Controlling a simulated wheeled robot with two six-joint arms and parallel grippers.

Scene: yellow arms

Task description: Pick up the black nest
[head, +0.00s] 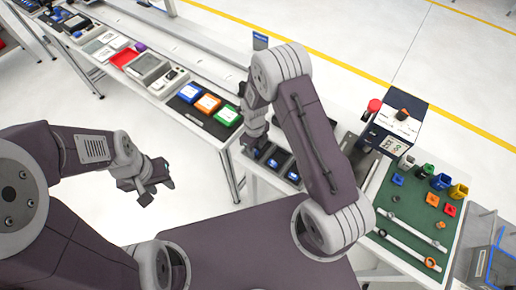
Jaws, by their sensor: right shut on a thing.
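A row of black nests (279,159) with blue pieces in them lies on the table in the middle of the head view. My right gripper (253,147) points down at the left end of this row. It is shut on a black nest there, but the gripper and wrist hide most of the grip. I cannot tell whether the held nest is lifted off the table. My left gripper (158,184) hangs over the floor left of the table, its fingers apart and empty.
A black mat with blue, orange (208,103) and green trays lies on the long bench at upper left. A machine with a red knob (374,105) stands right of my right arm. A green mat (403,206) at right holds several coloured parts. Open floor lies at left.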

